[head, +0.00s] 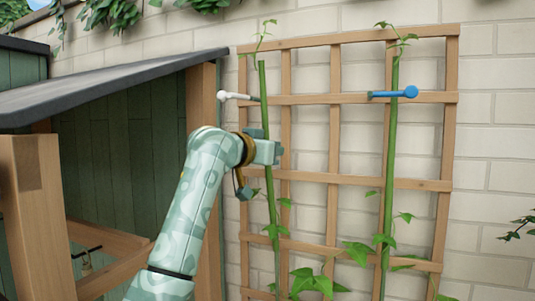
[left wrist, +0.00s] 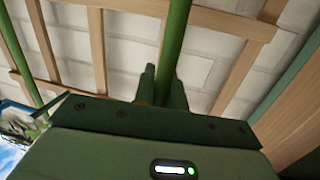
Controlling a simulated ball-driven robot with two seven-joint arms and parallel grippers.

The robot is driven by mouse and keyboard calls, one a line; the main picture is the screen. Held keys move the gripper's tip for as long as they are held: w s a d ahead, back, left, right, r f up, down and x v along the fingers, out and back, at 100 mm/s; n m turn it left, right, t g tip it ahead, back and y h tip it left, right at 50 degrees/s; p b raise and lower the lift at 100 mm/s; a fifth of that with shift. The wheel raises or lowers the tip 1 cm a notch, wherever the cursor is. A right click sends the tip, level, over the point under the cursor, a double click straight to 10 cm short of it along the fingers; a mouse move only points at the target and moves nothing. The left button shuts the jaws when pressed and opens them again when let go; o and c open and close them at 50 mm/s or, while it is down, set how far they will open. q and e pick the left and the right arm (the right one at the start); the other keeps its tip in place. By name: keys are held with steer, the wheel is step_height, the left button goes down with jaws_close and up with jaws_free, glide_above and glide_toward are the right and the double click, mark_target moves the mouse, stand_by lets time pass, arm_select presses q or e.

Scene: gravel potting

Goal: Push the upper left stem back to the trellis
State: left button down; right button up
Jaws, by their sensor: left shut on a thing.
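The upper left stem (head: 264,95) is a green stalk standing in front of the left part of the wooden trellis (head: 348,180), leaning slightly left at its top. My left gripper (head: 273,152) is shut on this stem at mid-height. In the left wrist view the stem (left wrist: 175,45) rises from between the fingers (left wrist: 162,85), with trellis slats behind it. The gap between stem and trellis is hard to judge. A white clip (head: 236,96) is beside the stem near the upper crossbar. My right gripper is not in view.
A second green stem (head: 391,150) stands at the trellis's right side, with a blue clip (head: 393,93) across it. A shed with a dark roof (head: 110,85) and wooden posts fills the left, close to my left arm. A pale brick wall (head: 490,150) is behind the trellis.

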arm_select(q)
steer(key=w, duration=0.2)
steer(key=w+d+g, duration=0.1)
steer(key=shift+r+y, duration=0.25)
steer(key=shift+y, duration=0.05)
steer(key=shift+w+d+f+g, duration=0.15)
steer(key=shift+w+g, duration=0.15)
steer(key=shift+w, duration=0.25)
steer(key=c, duration=1.4)
jaws_free()
steer(key=shift+c, duration=0.2)
steer(key=shift+s, duration=0.15)
steer(key=b+v, duration=1.2)
steer(key=v, duration=0.4)
steer(key=shift+s, duration=0.2)
